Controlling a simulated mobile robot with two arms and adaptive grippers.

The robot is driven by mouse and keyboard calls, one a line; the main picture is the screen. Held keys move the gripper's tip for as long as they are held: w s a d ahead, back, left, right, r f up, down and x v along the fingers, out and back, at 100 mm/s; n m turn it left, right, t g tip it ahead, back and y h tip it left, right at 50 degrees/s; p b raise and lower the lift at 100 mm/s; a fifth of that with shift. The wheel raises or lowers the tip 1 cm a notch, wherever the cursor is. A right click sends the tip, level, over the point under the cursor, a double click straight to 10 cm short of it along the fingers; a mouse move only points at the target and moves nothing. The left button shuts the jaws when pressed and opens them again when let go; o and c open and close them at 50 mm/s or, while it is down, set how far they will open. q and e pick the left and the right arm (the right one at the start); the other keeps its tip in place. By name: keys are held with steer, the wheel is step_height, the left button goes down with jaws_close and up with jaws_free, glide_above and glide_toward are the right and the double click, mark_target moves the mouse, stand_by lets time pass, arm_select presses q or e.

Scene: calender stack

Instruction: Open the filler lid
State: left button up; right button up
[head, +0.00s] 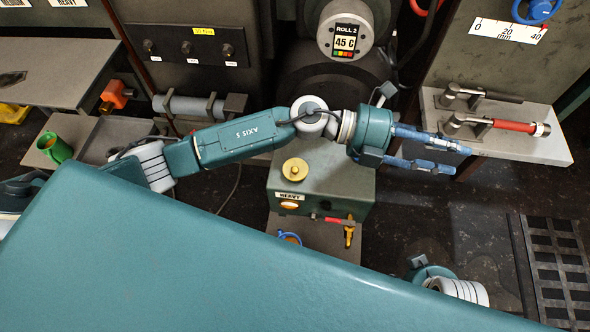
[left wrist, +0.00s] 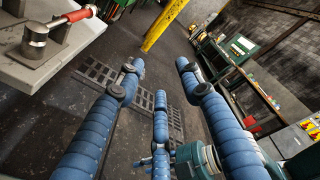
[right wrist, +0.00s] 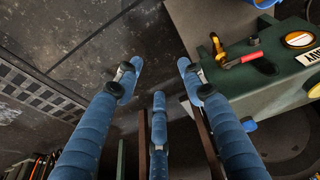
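A round yellow filler lid (head: 295,169) sits closed on top of a green box (head: 335,190) labelled HEAVY in the head view. My left gripper (head: 460,160) is to the right of the box, beyond its edge, with blue fingers pointing right, away from the lid. In the left wrist view its fingers (left wrist: 160,80) are spread and empty. My right gripper's fingers (right wrist: 160,75) are spread and empty in the right wrist view, beside the box's front with its valve. In the head view my teal body hides most of the right arm.
A red-handled yellow valve (head: 348,232) projects from the box front. A grey shelf (head: 545,150) with metal handles, one red-gripped, stands right of my left gripper. A roll (head: 345,28) marked 45 C is behind the box. A floor grating (head: 555,265) lies at right.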

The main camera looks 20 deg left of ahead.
arm_select(q)
steer(key=s+a+f+m+g+y, duration=0.3)
steer(key=a+f+m+y, duration=0.15)
steer(key=f, duration=0.35)
steer(key=m+t+y+b, duration=0.1)
steer(key=m+y+b, duration=0.3)
steer(key=y, duration=0.8)
glide_above(295, 169)
step_height(295, 169, down, 16)
steer(key=shift+r, duration=0.1)
step_height(295, 169, down, 4)
steer(key=shift+f+b, duration=0.25)
steer(key=shift+b, duration=0.3)
steer(key=shift+f, duration=0.2)
arm_select(e)
steer(key=w+a+r+t+y, duration=0.1)
steer(key=w+a+r+t, duration=0.2)
steer(key=w+r+t, duration=0.3)
steer(key=w+r, duration=0.4)
steer(key=w, duration=0.1)
steer(key=shift+w+a+t+y, duration=0.3)
steer(key=shift+w+a, duration=0.05)
steer(key=shift+a, duration=0.05)
arm_select(q)
steer(key=shift+c, duration=0.2)
